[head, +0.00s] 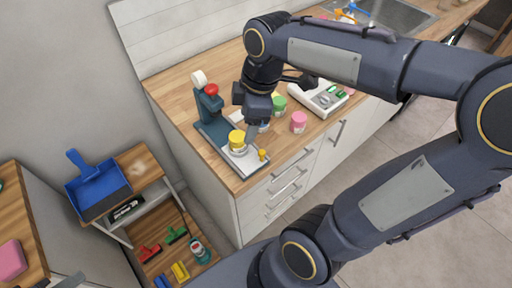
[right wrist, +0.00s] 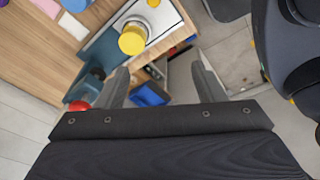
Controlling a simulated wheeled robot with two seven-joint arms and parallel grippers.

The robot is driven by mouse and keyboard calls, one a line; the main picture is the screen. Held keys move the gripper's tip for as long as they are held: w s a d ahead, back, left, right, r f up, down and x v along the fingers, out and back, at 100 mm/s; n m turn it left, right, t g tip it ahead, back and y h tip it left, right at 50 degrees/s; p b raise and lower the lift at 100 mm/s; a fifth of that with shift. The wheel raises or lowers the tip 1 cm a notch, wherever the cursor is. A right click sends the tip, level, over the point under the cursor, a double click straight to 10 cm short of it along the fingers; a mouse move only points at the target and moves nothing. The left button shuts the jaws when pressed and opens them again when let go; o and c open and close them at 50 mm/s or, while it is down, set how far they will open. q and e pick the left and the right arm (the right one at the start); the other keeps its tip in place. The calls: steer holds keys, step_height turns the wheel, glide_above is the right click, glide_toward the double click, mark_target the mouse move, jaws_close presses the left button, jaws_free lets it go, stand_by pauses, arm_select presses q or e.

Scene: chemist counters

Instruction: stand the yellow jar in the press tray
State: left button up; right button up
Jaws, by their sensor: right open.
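The yellow jar (head: 237,139) stands upright on the pale base plate of the teal press (head: 211,112), which I take as the press tray (head: 219,152). The jar (right wrist: 132,39) and tray (right wrist: 165,18) also show in the right wrist view. My right gripper (head: 250,126) is just above and beside the jar. In the right wrist view, its fingers (right wrist: 161,72) are apart with nothing between them, and the jar is beyond the fingertips. I cannot tell how exactly the jar's base sits in the tray. My left gripper is not in view.
A red knob (head: 211,89) tops the press, and a small orange knob (head: 262,155) is at the tray's front end. A green jar (head: 279,107), pink jar (head: 299,122) and white case (head: 320,98) stand to the right. A blue dustpan (head: 97,186) is on the low shelf.

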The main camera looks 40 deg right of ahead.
steer(key=s+a+f+m+t+y, duration=0.1)
steer(key=s+a+m+t, duration=0.1)
steer(key=s+m, duration=0.3)
steer(key=s+a+f+m+t+y, duration=0.1)
steer(key=s+f+m+t, duration=0.1)
steer(key=s+m, duration=0.3)
steer(key=m, duration=0.4)
steer(key=shift+s+a, duration=0.3)
steer(key=shift+a, duration=0.1)
